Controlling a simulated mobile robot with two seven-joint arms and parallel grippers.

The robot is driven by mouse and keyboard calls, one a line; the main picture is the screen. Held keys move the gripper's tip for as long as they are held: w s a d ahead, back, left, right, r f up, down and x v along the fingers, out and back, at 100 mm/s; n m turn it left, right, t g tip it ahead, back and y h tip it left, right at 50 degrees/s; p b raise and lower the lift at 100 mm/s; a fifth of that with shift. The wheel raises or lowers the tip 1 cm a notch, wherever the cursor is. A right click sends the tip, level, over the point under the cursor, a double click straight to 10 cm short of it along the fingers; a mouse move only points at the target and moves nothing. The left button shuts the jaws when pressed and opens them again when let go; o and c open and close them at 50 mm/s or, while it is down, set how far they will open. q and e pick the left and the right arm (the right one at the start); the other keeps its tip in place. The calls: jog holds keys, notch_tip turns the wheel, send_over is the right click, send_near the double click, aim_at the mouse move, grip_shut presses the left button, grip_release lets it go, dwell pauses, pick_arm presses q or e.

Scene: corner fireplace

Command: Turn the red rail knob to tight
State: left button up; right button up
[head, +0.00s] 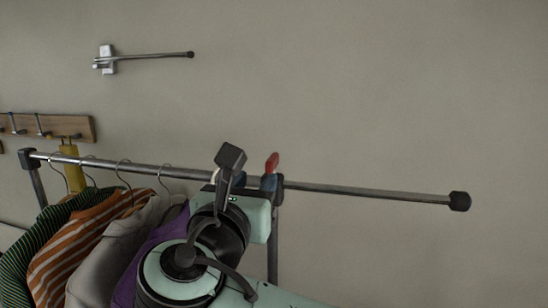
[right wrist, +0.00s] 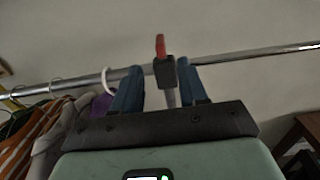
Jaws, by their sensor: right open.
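The red rail knob (head: 272,162) stands up from a dark clamp on the metal clothes rail, just behind my right gripper in the head view. In the right wrist view the red knob (right wrist: 160,45) rises above the black clamp (right wrist: 164,71), between the two blue fingers and beyond their tips. My right gripper (right wrist: 158,82) is open, with a finger on either side of the clamp and post. No contact with the knob shows. In the head view my right gripper (head: 256,181) is partly hidden by its own wrist. My left gripper is not in view.
Several garments hang on the rail at left, including a striped shirt (head: 80,245) and a purple one (head: 150,260). The rail (head: 370,192) runs bare to a black end cap at right. A hook board (head: 60,127) and a wall bracket (head: 107,58) are behind.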

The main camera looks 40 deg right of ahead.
aim_at(272, 156)
jog(key=p+x, duration=0.1)
jog(key=x, duration=1)
jog(key=shift+p, duration=0.3)
jog(key=shift+w+d, duration=0.35)
jog(key=shift+d, duration=0.1)
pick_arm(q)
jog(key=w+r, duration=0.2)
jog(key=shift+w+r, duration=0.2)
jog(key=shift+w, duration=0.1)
pick_arm(e)
grip_shut()
